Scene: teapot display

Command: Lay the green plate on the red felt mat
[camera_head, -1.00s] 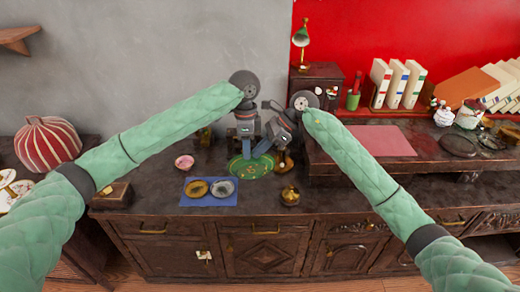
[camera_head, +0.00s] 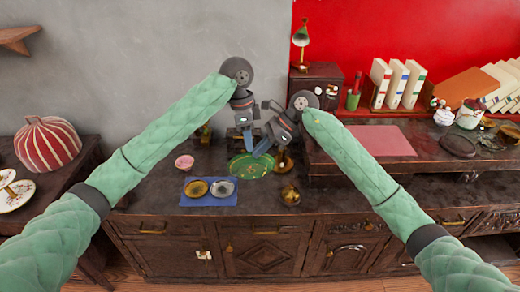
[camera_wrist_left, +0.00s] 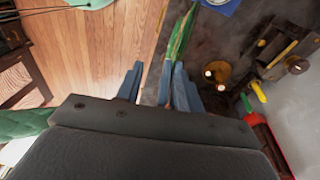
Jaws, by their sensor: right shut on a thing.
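The green plate (camera_head: 250,168) shows as an oval near the cabinet's middle; the left wrist view shows it nearly edge-on (camera_wrist_left: 182,38). My right gripper (camera_head: 262,149) is shut on its back right rim. My left gripper (camera_head: 247,138) is just behind the rim at its left, with its fingers apart. In the left wrist view a gap shows beside one finger (camera_wrist_left: 131,82), and the plate lies near the other side. The red felt mat (camera_head: 382,140) lies flat and bare on the raised shelf to the right.
A blue mat (camera_head: 209,201) with a gold and a silver dish lies left of the plate. A pink bowl (camera_head: 184,162) is behind it. A brass pot (camera_head: 290,196) stands right of the plate. The raised shelf's edge (camera_head: 350,168) lies between plate and red mat. White binders (camera_head: 398,84) stand behind.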

